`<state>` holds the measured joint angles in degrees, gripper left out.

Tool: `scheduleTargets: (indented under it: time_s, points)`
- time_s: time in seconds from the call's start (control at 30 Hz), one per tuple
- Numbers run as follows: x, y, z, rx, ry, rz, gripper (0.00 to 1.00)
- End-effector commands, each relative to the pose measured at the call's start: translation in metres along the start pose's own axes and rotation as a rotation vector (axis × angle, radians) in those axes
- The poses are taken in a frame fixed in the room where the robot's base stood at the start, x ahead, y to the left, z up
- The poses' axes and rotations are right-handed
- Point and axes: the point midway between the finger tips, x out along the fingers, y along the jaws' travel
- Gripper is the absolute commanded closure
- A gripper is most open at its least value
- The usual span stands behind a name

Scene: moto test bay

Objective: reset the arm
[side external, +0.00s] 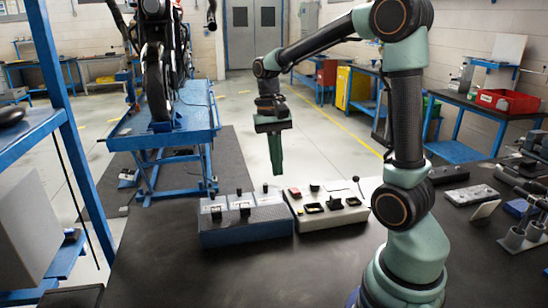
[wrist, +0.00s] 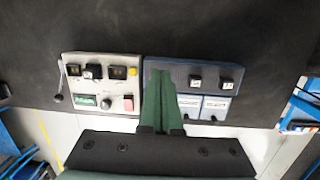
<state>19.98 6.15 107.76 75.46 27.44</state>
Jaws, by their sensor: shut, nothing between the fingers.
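My gripper (side external: 277,172) hangs from my arm with its green fingers pointing down, above the far side of two control boxes. The fingers are shut with nothing between them. The blue-grey box (side external: 246,226) has black switches and white labels on top. The pale box (side external: 335,216) beside it has a red button, black switches and a lever. Both boxes also show in the wrist view, the pale one (wrist: 118,85) left and the blue-grey one (wrist: 218,75) right.
The boxes stand on a black bench top (side external: 190,275). A motorcycle (side external: 160,70) stands on a blue lift (side external: 185,130) behind. Small parts lie on the bench at right, including a grey block (side external: 470,194). A red bin (side external: 507,101) sits on a far table. The bench front is clear.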

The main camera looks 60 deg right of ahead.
Motion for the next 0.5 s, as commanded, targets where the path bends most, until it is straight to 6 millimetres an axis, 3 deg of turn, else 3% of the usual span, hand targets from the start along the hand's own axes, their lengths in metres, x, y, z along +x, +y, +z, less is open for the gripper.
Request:
scheduleTargets:
  time_s: [0.2,0.5]
  points:
    - [-0.022,-0.022,0.042,-0.278,0.208,-0.081,1.0]
    - [-0.032,-0.041,0.094,-0.636,0.484,-0.174,1.0]
